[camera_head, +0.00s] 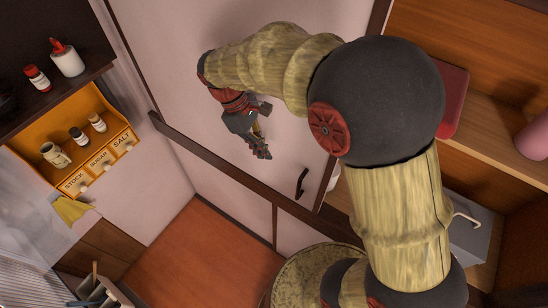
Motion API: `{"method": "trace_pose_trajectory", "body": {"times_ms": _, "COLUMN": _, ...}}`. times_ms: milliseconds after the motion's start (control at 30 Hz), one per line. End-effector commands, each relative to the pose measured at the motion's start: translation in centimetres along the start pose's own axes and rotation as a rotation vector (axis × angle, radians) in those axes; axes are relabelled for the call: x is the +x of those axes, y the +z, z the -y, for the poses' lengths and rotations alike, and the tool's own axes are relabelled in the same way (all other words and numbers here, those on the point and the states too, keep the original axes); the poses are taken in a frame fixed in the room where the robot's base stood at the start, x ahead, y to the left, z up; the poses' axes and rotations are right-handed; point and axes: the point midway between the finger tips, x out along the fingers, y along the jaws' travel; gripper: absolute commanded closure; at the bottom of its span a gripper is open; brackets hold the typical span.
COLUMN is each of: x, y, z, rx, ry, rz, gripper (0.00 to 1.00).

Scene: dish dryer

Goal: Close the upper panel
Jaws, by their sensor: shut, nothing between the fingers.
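The upper panel (180,60) is a large pale pinkish board with dark brown edging, filling the upper middle of the head view. A dark bar (215,163) runs along its lower edge, and a dark curved handle (302,183) sits near its lower right corner. My gripper (264,153) is shut and empty in front of the panel, up and left of the handle and apart from it in the picture. I cannot tell whether the gripper touches the panel. My arm hides part of the panel's right side.
An orange spice rack (72,140) with small jars hangs at the left, with a yellow cloth (72,209) below. A dark shelf (60,90) is above it. Open wooden shelves (500,140) at the right hold a red object (453,100) and a pink one (535,135).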

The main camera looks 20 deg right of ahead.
Motion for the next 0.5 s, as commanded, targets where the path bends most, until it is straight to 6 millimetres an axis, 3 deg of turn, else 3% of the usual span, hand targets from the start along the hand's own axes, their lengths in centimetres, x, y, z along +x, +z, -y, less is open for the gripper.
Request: {"method": "trace_pose_trajectory", "body": {"times_ms": 500, "x": 9.4, "y": 0.2, "z": 0.1, "rx": 0.0, "ry": -0.003, "rz": 0.004, "gripper": 1.0}}
